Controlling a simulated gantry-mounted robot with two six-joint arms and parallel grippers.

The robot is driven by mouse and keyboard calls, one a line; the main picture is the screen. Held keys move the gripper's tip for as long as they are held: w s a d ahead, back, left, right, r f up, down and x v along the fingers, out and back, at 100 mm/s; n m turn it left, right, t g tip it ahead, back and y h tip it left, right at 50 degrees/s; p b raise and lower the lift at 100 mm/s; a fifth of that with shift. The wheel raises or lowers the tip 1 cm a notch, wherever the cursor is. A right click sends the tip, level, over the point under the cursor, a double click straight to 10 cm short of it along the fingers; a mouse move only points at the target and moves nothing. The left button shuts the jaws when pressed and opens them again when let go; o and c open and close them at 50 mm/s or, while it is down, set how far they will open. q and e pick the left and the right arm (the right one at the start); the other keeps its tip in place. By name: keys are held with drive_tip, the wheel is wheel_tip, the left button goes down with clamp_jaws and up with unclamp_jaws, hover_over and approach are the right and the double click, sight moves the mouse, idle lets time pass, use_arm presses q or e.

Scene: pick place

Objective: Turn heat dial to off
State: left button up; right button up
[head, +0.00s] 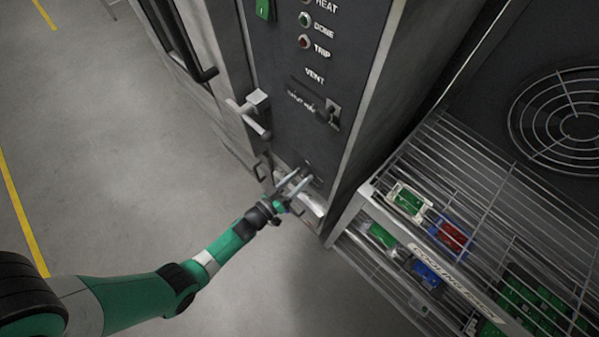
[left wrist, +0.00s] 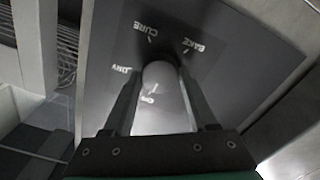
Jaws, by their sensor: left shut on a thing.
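The heat dial (left wrist: 164,54) is a dark knob on the dark control panel, seen in the left wrist view between my fingertips. White labels around it appear upside down. I read CURE, BAKE and what looks like DRY; a fourth label between the fingers is unclear. My left gripper (left wrist: 161,66) is shut on the dial, one finger on each side. In the head view my left gripper (head: 298,182) reaches the lower part of the panel (head: 295,130), and its fingers largely hide the dial there. The dial's pointer direction cannot be made out. My right gripper is not in view.
Above the dial are a VENT toggle switch (head: 332,112) and indicator lamps (head: 305,20). A door latch handle (head: 250,110) sticks out left of the panel. A wire rack (head: 470,190) with several boards and trays stands to the right. Open floor lies left.

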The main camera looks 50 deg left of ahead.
use_arm(q)
drive_tip(key=shift+n, duration=0.4)
drive_tip(key=o, duration=1.4)
drive_tip(key=shift+c, duration=0.2)
drive_tip(key=s+p, duration=0.3)
drive_tip(key=s, duration=0.8)
drive_tip(key=shift+s+d, duration=0.3)
drive_tip(key=shift+d, duration=0.1)
